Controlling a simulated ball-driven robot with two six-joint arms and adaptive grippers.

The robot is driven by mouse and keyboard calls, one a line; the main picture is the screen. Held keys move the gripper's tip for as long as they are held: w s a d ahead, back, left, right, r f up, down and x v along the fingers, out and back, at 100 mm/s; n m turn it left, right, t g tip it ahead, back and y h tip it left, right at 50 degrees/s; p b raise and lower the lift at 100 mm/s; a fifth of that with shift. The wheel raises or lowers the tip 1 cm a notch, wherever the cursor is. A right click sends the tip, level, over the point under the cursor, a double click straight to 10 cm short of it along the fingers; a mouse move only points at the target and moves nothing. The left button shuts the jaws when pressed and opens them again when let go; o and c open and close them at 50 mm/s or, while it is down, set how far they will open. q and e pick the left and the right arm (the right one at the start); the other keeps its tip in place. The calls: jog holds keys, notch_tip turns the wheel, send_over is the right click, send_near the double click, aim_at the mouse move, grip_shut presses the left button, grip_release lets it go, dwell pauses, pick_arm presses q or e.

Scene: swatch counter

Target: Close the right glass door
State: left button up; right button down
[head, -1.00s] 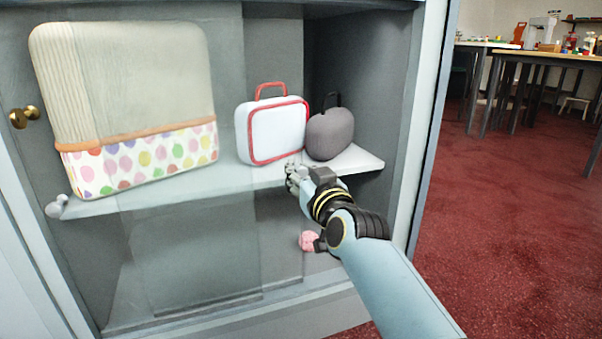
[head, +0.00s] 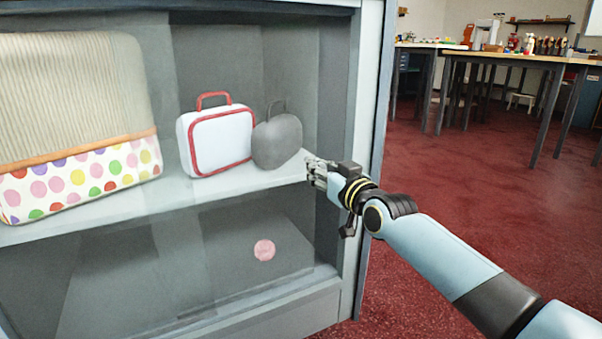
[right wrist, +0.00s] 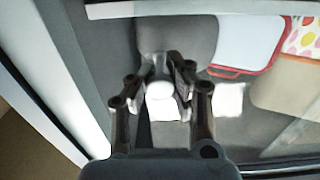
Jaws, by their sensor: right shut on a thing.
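The right glass door (head: 235,220) is a clear pane across the front of the grey cabinet; its edges are faint. My right gripper (head: 316,172) is at the pane's right side, close to the cabinet's right post. In the right wrist view, the gripper (right wrist: 162,85) is shut on a pale, rounded knob (right wrist: 160,92) on the door. The fingers hide the knob in the head view. Whether the pane meets the post cannot be made out. My left gripper is not in view.
Behind the glass, a shelf (head: 200,198) holds a large dotted bag (head: 80,120), a white red-edged case (head: 215,142) and a dark round bag (head: 277,140). A pink round thing (head: 264,250) is lower down. Red floor (head: 450,210) lies open right of the cabinet.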

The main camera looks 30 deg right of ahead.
jog(key=shift+s+d+f, duration=0.1)
jog(key=shift+d+f, duration=0.1)
jog(key=shift+d, duration=0.3)
jog(key=shift+d+f, duration=0.15)
jog(key=shift+d, duration=0.3)
jog(key=c, duration=1.1)
grip_release()
jog(key=shift+s+d+r, duration=0.1)
jog(key=shift+r, duration=0.1)
jog(key=s, duration=1.2)
jog(key=shift+d, duration=0.15)
jog(key=shift+c, duration=0.4)
